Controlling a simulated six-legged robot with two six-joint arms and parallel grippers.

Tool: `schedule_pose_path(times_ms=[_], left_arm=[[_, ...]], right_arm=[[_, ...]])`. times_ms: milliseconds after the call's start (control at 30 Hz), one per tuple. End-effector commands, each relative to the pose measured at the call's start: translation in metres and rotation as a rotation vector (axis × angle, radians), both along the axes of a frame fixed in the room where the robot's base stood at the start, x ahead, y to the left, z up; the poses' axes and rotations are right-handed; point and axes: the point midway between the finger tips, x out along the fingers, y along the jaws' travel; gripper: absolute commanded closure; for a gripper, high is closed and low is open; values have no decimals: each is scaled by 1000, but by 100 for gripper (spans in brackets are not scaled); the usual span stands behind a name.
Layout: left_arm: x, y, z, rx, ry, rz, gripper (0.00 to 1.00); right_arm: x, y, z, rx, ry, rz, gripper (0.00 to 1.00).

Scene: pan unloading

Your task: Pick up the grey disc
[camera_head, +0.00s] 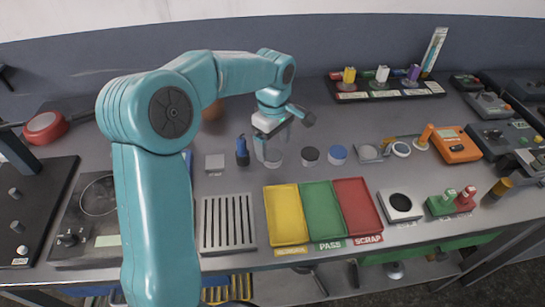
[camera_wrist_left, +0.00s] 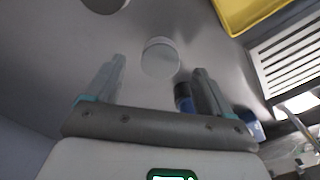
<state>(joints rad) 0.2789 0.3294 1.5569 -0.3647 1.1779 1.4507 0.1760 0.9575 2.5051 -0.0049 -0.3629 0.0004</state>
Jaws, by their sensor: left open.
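The grey disc (camera_head: 274,158) stands on the grey bench, left of a black-topped disc (camera_head: 310,155) and a blue-topped disc (camera_head: 338,153). My left gripper (camera_head: 270,148) points down at the grey disc, open and empty. In the left wrist view the grey disc (camera_wrist_left: 160,57) shows between the fingertips of my left gripper (camera_wrist_left: 159,68), with a gap on each side. I cannot tell the exact height of the fingertips over the bench. My right gripper is in neither view.
A dark blue upright object (camera_head: 242,152) stands close left of the gripper; it shows near a finger in the left wrist view (camera_wrist_left: 183,95). Yellow (camera_head: 285,215), green (camera_head: 323,210) and red (camera_head: 357,205) trays and a slotted rack (camera_head: 228,223) lie in front.

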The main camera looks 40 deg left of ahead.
Motion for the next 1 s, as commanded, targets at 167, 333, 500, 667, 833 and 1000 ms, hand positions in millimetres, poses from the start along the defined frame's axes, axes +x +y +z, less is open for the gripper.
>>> schedule_pose_path(times_ms=[167, 333, 500, 667, 833, 1000], left_arm=[[-1, 3, -30, -1, 4, 0, 18], [0, 3, -40, -1, 2, 0, 18], [0, 3, -40, -1, 2, 0, 18], [0, 3, -40, 0, 2, 0, 70], [0, 3, -39, 0, 1, 0, 83], [0, 3, -38, 0, 0, 0, 83]], right_arm=[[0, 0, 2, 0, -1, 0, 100], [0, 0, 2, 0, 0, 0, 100], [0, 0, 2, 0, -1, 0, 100], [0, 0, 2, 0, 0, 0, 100], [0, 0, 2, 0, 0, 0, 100], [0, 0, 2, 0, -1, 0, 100]])
